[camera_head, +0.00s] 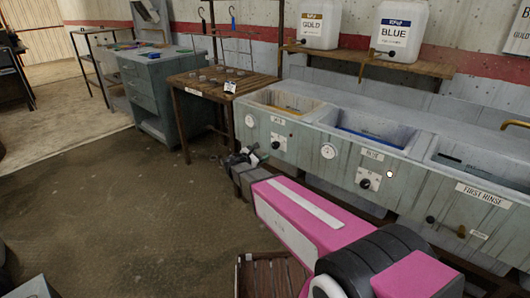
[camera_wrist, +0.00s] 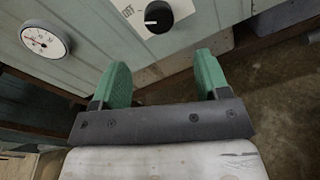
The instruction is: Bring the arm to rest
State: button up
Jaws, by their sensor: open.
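My gripper (camera_head: 246,156) is at the end of my pink arm, in front of the left end of the tank bench (camera_head: 330,155). In the wrist view my gripper (camera_wrist: 162,80) shows two green fingers set wide apart, with nothing between them. A black knob (camera_wrist: 158,17) on a white plate and a round dial gauge (camera_wrist: 45,40) are on the bench front just beyond the fingers. I see no contact between the fingers and the knob.
The bench holds several open basins, one labelled first rinse (camera_head: 483,194). A wooden table (camera_head: 200,85) with small round parts and a hook rail stands left of it. A slatted wooden stool (camera_head: 268,277) is near my arm. The floor (camera_head: 100,190) at left is clear.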

jog(key=shift+s+a, duration=0.1)
jog(key=shift+a, duration=0.05)
jog(key=s+d+f+m+g+y, duration=0.2)
jog(key=s+d+f+m+g, duration=0.15)
jog(key=s+d+m, duration=0.25)
jog(key=s+d+f+m+g+y, duration=0.1)
jog(key=s+d+f+m+g, duration=0.1)
jog(key=s+d+m+g, duration=0.4)
jog(key=s+d+f+m+g+y, duration=0.1)
jog(key=s+m+g+y, duration=0.1)
jog(key=s+m+y, duration=0.7)
jog(key=s+m, duration=0.1)
jog(key=s, duration=0.3)
jog(key=shift+s+d+f+m, duration=0.15)
jog(key=shift+d+f+m, duration=0.05)
jog(key=shift+m, duration=0.1)
dwell(0.8)
